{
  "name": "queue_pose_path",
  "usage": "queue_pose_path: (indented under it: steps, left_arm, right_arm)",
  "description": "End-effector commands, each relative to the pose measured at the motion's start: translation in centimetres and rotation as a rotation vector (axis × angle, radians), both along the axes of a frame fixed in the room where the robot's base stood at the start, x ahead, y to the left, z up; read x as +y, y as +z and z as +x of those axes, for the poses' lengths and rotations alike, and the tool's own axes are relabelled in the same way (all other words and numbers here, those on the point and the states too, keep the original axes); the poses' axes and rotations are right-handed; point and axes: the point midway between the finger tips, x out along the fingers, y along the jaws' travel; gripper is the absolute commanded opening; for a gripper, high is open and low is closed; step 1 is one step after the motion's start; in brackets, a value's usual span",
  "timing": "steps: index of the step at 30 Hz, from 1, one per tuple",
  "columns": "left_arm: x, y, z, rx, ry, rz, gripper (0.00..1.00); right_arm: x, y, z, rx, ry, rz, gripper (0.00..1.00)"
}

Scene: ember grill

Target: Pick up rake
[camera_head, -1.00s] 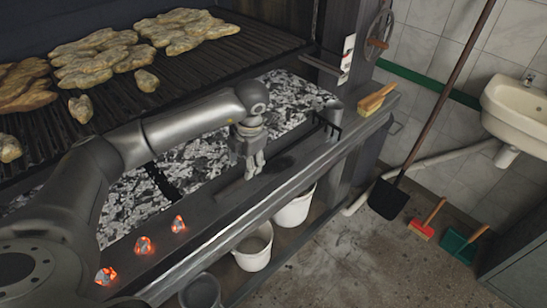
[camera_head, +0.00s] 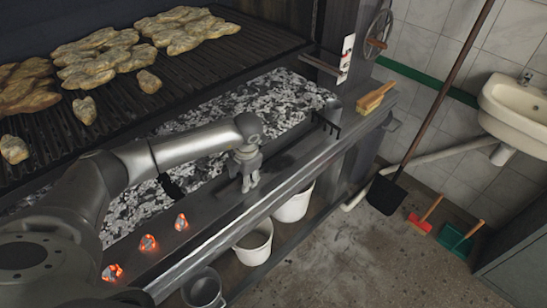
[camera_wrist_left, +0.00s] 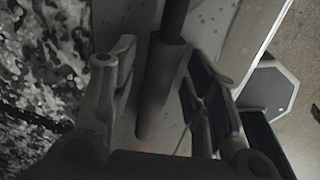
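The rake's dark toothed head (camera_head: 327,124) rests at the far end of the grill's metal front ledge, beside the ash bed. Its handle shows in the left wrist view as a dark rod with a thicker brownish grip (camera_wrist_left: 162,88) along the ledge. My left gripper (camera_head: 248,184) points down over the ledge near the handle end. In the left wrist view my left gripper (camera_wrist_left: 163,72) is open, with its fingers on either side of the grip and gaps showing on both sides. Whether the fingertips touch the ledge cannot be told. My right gripper is not in view.
Several glowing coals (camera_head: 148,242) lie on the near ledge. Ash and embers (camera_head: 230,112) fill the bed under the meat-covered grate (camera_head: 208,66). A brush (camera_head: 375,97) lies at the ledge's far end. White buckets (camera_head: 254,243) stand below. A shovel (camera_head: 387,194) leans at the wall.

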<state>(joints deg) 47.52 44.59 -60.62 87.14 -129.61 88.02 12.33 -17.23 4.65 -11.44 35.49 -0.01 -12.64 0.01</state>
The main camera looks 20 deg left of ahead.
Motion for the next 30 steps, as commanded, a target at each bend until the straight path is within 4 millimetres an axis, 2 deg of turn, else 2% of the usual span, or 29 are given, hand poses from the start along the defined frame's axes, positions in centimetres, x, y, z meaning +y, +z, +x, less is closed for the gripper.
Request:
queue_pose_path:
  steps: [1,9,23,26,30]
  left_arm:
    - [0.0,0.0,0.0,0.0,0.0,0.0,0.33]
    - [0.0,0.1,0.0,0.0,0.0,0.0,0.0]
    - [0.0,0.4,0.1,-0.004,0.001,-0.001,0.0]
    - [0.0,1.1,0.2,-0.004,0.001,-0.001,0.0]
    - [0.0,2.9,0.3,-0.008,0.0,-0.002,0.0]
  right_arm:
    - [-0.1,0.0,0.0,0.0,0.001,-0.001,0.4]
    - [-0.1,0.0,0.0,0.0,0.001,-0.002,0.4]
    - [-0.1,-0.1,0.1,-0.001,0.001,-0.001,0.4]
    - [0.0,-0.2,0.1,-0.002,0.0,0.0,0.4]
    - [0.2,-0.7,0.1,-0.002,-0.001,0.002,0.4]
